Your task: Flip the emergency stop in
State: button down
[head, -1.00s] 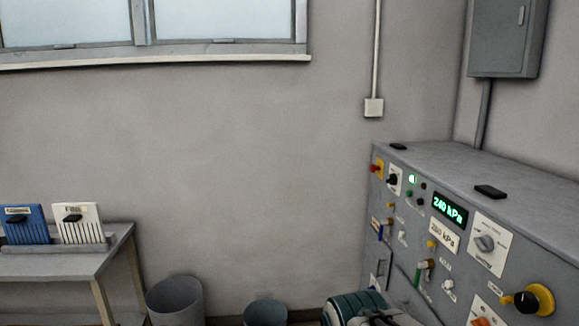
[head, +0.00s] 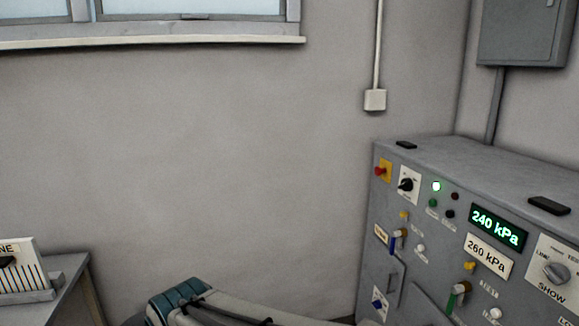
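The emergency stop is a red mushroom button (head: 380,171) on a yellow plate (head: 386,166), at the upper left corner of the grey control panel (head: 385,215). I cannot tell from here whether it is pressed in or out. My arm shows at the bottom of the head view, with teal and pale links, below and left of the panel. My gripper is not in view.
Beside the stop are a black rotary knob (head: 405,185), a lit green lamp (head: 436,186) and a display (head: 497,227) reading 240 kPa. A label below it (head: 489,255) reads 260 kPa. A table (head: 66,302) stands at lower left. Bare wall is between.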

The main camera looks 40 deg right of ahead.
aim_at(378, 171)
jog(key=z, duration=0.7)
jog(key=i, duration=1.1)
jog(key=z, duration=0.95)
